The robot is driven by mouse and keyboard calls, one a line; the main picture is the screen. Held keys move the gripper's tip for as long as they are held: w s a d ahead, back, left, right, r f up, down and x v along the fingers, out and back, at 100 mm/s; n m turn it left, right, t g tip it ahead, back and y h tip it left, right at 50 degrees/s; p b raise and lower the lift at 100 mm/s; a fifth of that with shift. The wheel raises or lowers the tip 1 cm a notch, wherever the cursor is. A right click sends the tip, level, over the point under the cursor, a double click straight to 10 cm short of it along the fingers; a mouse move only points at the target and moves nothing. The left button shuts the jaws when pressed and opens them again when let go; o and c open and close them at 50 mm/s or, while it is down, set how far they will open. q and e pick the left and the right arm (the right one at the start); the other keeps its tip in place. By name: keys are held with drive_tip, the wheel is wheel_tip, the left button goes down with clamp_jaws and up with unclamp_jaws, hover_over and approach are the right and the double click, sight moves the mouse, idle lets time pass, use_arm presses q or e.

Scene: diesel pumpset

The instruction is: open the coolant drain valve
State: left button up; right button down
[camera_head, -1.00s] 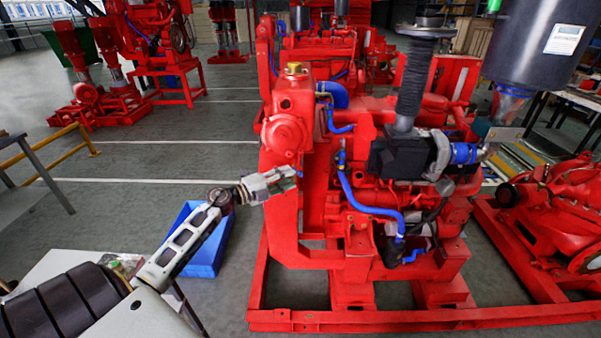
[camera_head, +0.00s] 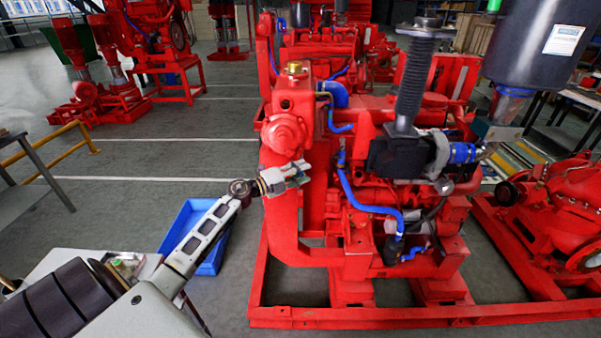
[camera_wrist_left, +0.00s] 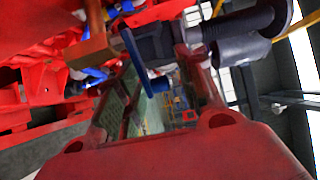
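My left gripper (camera_head: 294,177) is at the lower left side of the red engine (camera_head: 290,225), below its rounded housing. In the left wrist view my left gripper (camera_wrist_left: 146,78) has its two fingers spread apart. A thin blue lever (camera_wrist_left: 137,62) shows between the fingers there, next to a brownish-orange fitting (camera_wrist_left: 93,42). These look like the drain valve and its handle, though I cannot tell for sure. Whether a finger touches the lever is unclear. In the head view the gripper hides the valve. My right gripper is not in view.
A blue bin (camera_head: 208,258) stands on the floor left of the engine. Blue hoses (camera_head: 365,208) and a black corrugated pipe (camera_head: 413,82) are to the right. The red base frame (camera_head: 400,318) runs along the front. Another red pump (camera_head: 560,215) is at the right.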

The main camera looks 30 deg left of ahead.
use_arm(q)
drive_tip(key=shift+c, duration=0.3)
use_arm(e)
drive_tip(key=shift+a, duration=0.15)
use_arm(q)
clamp_jaws()
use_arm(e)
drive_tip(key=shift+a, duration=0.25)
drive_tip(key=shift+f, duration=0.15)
